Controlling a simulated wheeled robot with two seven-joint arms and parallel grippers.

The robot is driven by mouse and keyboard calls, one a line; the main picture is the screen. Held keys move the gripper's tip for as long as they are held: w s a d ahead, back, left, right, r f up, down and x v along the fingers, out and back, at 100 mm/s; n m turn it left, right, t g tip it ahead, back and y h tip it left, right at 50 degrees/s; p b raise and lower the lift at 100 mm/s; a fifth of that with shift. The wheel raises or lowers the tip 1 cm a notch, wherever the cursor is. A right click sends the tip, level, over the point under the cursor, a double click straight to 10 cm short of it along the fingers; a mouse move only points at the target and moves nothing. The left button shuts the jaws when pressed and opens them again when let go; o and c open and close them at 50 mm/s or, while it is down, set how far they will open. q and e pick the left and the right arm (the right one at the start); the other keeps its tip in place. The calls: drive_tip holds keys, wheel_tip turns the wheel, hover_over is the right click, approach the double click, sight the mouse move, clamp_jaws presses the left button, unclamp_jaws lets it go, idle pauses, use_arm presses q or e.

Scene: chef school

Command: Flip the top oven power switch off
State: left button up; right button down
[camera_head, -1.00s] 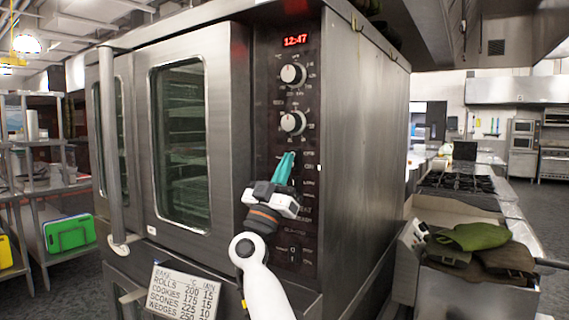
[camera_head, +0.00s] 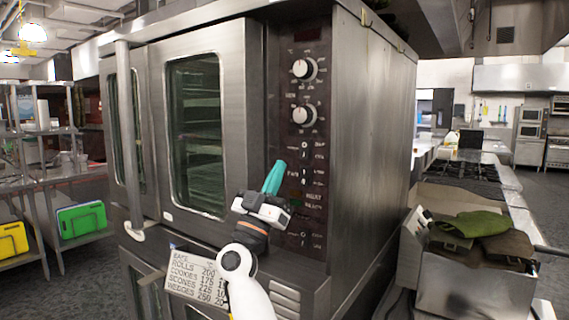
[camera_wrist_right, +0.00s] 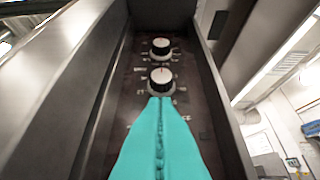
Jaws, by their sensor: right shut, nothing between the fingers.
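The top oven (camera_head: 365,150) is a steel unit with a dark control panel (camera_head: 318,95) at the right of its glass door. The panel carries two round knobs, the upper (camera_head: 303,68) and the lower (camera_head: 303,115), with a column of small switches (camera_head: 305,148) below. I cannot read which way the switches are set. No lit digits show above the knobs. My right gripper (camera_head: 278,168) has teal fingers, shut and empty, in front of the panel's left edge beside the switches. In the right wrist view the fingers (camera_wrist_right: 160,105) cover the panel below the lower knob (camera_wrist_right: 162,82). My left gripper is out of view.
The door handle (camera_head: 128,140) stands out at the oven's left. A card with baking times (camera_head: 198,275) hangs below. A steel bin (camera_head: 470,285) with green and brown cloths is at the right. A shelf rack with green (camera_head: 82,224) and yellow boards stands left.

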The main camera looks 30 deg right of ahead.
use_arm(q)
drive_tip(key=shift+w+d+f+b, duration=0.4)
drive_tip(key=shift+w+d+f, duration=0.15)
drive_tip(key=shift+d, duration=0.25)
use_arm(e)
drive_tip(key=a+f, duration=0.1)
drive_tip(key=s+a+f, duration=0.1)
drive_tip(key=a, duration=0.2)
drive_tip(key=shift+s+f, duration=0.4)
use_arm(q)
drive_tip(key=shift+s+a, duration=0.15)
use_arm(e)
drive_tip(key=shift+t, duration=0.3)
